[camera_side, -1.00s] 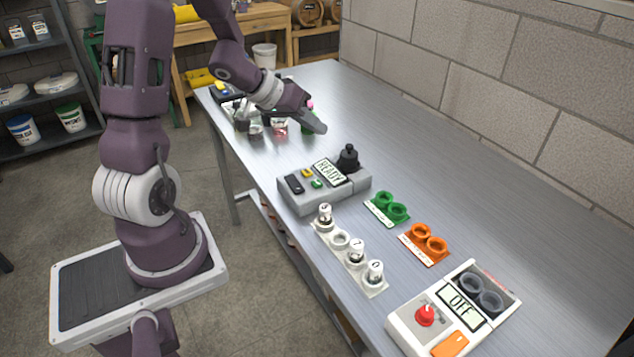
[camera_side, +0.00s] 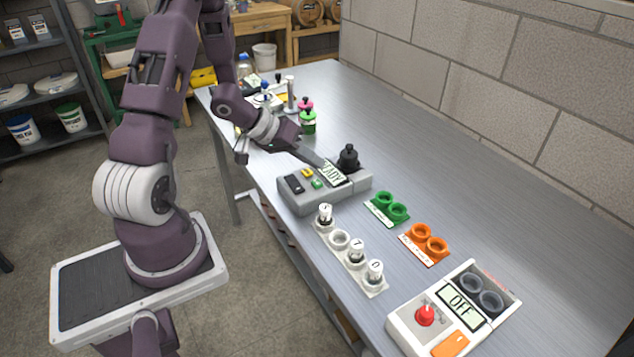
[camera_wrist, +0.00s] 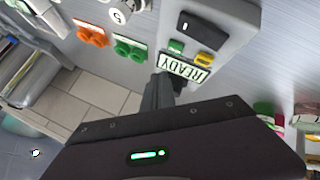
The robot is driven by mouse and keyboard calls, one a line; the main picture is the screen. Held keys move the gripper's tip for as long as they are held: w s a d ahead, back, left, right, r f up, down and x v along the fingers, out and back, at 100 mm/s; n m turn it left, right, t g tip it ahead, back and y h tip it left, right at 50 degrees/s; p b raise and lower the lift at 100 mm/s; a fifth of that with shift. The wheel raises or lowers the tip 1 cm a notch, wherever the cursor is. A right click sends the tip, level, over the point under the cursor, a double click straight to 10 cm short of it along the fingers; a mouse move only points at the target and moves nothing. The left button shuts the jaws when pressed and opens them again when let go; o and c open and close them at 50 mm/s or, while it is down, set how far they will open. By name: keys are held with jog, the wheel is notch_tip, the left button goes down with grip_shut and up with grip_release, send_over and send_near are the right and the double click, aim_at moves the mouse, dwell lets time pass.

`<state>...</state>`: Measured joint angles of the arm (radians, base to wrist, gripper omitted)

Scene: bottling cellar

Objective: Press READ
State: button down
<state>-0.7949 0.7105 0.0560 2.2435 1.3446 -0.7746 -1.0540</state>
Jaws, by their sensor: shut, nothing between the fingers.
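A grey meter box (camera_side: 300,200) sits on the bench with a display reading READY, clear in the wrist view (camera_wrist: 185,68) and partly covered by my fingers in the side view. I cannot read any button label. My gripper (camera_side: 321,162) is shut and empty, its tips over the display's far edge. Contact cannot be told.
A black-capped piece (camera_side: 348,158) stands at the box's far end. A white rack (camera_side: 345,252) with vials, green (camera_side: 386,207) and orange (camera_side: 424,244) holders and an OFF device (camera_side: 452,310) lie nearer. Pink- and green-topped bottles (camera_side: 308,122) stand behind. The bench's right side is clear.

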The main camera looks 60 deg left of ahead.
aim_at(313, 183)
jog(key=shift+f, duration=1.35)
dwell(1.0)
jog(key=shift+f, duration=0.4)
jog(key=shift+f, duration=0.45)
dwell(0.5)
jog(key=shift+r, duration=0.85)
jog(key=shift+r, duration=0.15)
jog(key=shift+r, duration=2.4)
